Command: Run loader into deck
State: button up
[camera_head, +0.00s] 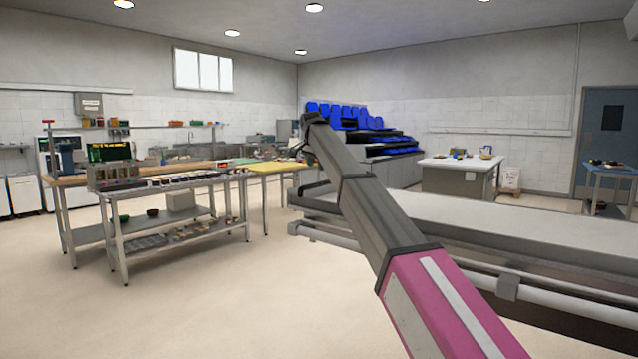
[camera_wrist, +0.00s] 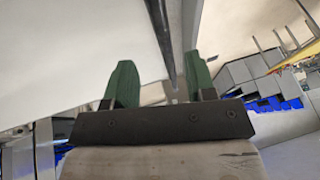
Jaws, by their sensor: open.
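The loader (camera_head: 470,212) is a long, low frame with a pale flat top and a light rail along its near side. It fills the right of the head view. My arm crosses in front of it, and its far end bends down by the loader's left end. My gripper (camera_wrist: 160,58) shows in the wrist view with two green fingers apart. A dark bar (camera_wrist: 163,35) runs between or just beyond the fingers; I see no grip on it, and contact is unclear. My gripper is too small to make out in the head view. No deck opening can be made out.
A steel worktable (camera_head: 180,184) with a lower shelf stands at the left. A yellow-topped table (camera_head: 270,168) is near the loader's left end. Blue stacked items (camera_head: 345,117) and a white-topped counter (camera_head: 460,163) stand behind. The floor in the left foreground is clear.

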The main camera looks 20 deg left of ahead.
jog(key=x, duration=0.9)
grip_shut()
jog(key=shift+d, duration=0.1)
